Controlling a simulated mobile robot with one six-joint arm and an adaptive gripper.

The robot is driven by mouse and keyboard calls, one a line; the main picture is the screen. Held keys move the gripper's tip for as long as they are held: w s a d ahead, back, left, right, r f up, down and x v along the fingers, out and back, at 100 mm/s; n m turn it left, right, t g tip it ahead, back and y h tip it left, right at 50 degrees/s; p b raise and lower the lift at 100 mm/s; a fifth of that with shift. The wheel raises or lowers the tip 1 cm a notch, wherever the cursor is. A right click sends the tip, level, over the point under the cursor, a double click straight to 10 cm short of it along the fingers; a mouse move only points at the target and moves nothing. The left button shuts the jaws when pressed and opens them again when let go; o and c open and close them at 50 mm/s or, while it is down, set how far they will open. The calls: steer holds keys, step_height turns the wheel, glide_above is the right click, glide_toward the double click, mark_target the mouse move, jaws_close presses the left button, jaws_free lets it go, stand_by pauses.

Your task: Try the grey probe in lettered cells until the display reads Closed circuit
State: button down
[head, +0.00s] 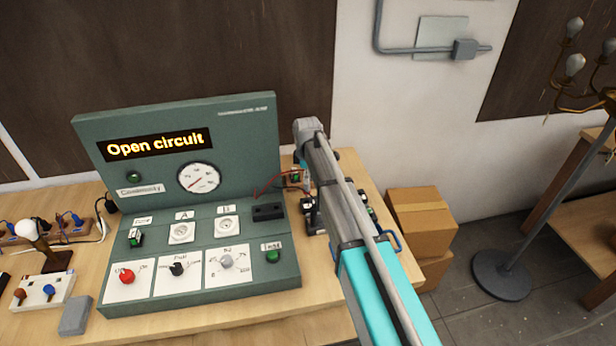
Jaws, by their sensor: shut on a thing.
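The display (155,144) on the green console (240,125) reads "Open circuit". My arm (385,285) reaches in from the lower right and crosses over the bench to the right of the console. I cannot make out my gripper's jaws, which seem to be behind the arm. A thin red lead (275,180) runs from the console's right side toward small dark parts (312,215) beside the arm. I cannot make out the grey probe. The lettered cells are not clearly seen. Two white sockets on the console are labelled A (181,232) and B (227,225).
The console has a dial (199,178), a red knob (127,276) and a green button (272,256). A small lamp (32,230) and a grey block (76,315) are on the left of the wooden bench. Cardboard boxes (420,222) and a lamp stand (502,282) stand to the right.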

mark_target(307, 191)
steer(key=shift+f+b, duration=1.7)
steer(key=shift+f, duration=0.25)
steer(key=shift+f+b, duration=0.55)
steer(key=shift+b, duration=0.05)
stand_by(0.9)
steer(key=shift+c, duration=2.2)
jaws_free()
steer(key=shift+r, duration=0.15)
